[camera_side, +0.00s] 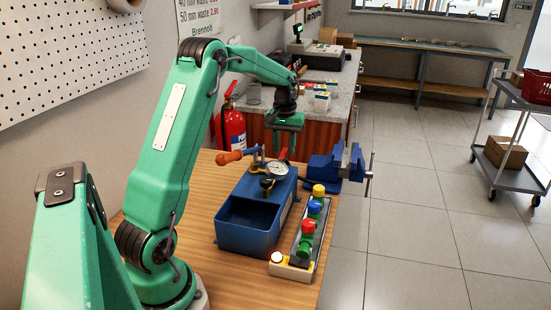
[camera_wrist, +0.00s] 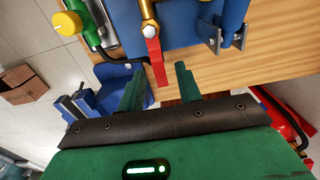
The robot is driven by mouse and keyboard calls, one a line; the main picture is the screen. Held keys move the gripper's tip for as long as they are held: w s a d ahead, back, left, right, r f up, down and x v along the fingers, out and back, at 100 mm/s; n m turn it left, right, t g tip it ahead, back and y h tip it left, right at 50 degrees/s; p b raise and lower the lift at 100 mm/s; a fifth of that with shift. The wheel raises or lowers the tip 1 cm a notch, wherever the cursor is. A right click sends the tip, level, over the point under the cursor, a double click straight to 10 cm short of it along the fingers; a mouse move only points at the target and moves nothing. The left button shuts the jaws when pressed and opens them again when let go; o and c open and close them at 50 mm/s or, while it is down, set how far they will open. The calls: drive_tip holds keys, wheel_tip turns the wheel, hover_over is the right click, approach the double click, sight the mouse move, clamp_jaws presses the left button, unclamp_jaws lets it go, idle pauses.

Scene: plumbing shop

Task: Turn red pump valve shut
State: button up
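The red valve lever (camera_wrist: 153,52) extends from a brass fitting (camera_wrist: 149,28) on the blue pump (camera_side: 240,236) in the wrist view. In the side view a small part of the red lever (camera_side: 283,154) shows below my gripper (camera_side: 287,146). My gripper is open, pointing down over the far end of the pump. In the wrist view the lever's free end appears in the gap between its two green fingers (camera_wrist: 156,70), nearer the left one. No contact is visible; I cannot tell whether the lever is at fingertip height.
A board with coloured knobs (camera_side: 307,226) lies beside the pump. A fire extinguisher (camera_side: 230,128) stands behind the bench.

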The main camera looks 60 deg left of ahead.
clamp_jaws()
drive_tip(key=d+m, duration=0.1)
drive_tip(key=m, duration=0.1)
drive_tip(key=w+d+m, duration=0.1)
drive_tip(key=m, duration=0.2)
drive_tip(key=d+m, duration=0.1)
drive_tip(key=m, duration=0.2)
drive_tip(key=shift+w+r, duration=0.1)
drive_tip(key=shift+w, duration=0.15)
drive_tip(key=d+m, duration=0.1)
drive_tip(key=m, duration=0.3)
drive_tip(key=shift+s+d, duration=0.1)
drive_tip(key=shift+d, duration=0.3)
drive_tip(key=m, duration=0.2)
drive_tip(key=d+m, duration=0.1)
drive_tip(key=s+m, duration=0.1)
drive_tip(key=m, duration=0.1)
drive_tip(key=shift+d+m, duration=0.3)
drive_tip(key=shift+d, duration=0.1)
drive_tip(key=shift+r, duration=0.1)
